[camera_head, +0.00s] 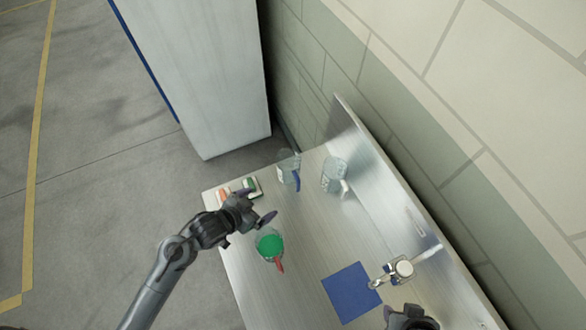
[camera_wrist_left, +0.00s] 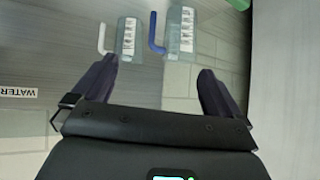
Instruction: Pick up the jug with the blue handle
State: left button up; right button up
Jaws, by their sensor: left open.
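The clear jug with the blue handle (camera_head: 287,164) stands upright near the far end of the metal table, its handle toward the lower right in the head view. In the left wrist view the jug (camera_wrist_left: 182,32) shows ahead, beyond the fingertips and a little right of the middle between them. My left gripper (camera_head: 258,207) is open and empty, to the lower left of the jug and apart from it. Its two fingers (camera_wrist_left: 157,87) are spread in the wrist view. A dark part of my right arm shows at the bottom edge; its jaws cannot be made out.
A clear jug with a white handle (camera_head: 333,174) stands right of the blue-handled one. A jug with green contents and a red handle (camera_head: 269,243) stands nearer. A blue mat (camera_head: 350,291), a white object (camera_head: 403,269) and small coloured items (camera_head: 251,185) are on the table (camera_head: 308,230).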

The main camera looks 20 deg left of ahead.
pick_arm(q)
jog(key=w+a+f+m+t+h+b, duration=0.1)
jog(key=w+a+f+h+b, duration=0.1)
jog(key=w+f+b, duration=0.35)
jog(key=t+h+b, duration=0.1)
jog(key=h+b, duration=0.2)
jog(key=b, duration=0.3)
send_near(279, 171)
jog(key=w+d, duration=0.1)
jog(key=d, duration=0.1)
jog(key=shift+m, duration=0.5)
jog(key=x, duration=0.4)
jog(key=shift+w+r, duration=0.2)
jog(key=shift+w, duration=0.1)
jog(key=shift+b+x, duration=0.35)
jog(key=shift+x, duration=2.55)
jog(key=shift+a+f, duration=0.15)
jog(key=shift+f, duration=0.05)
pick_arm(e)
notch_tip(279, 171, down, 14)
jog(key=shift+w+f, duration=0.15)
jog(key=shift+w, duration=0.05)
pick_arm(q)
jog(key=c, duration=0.8)
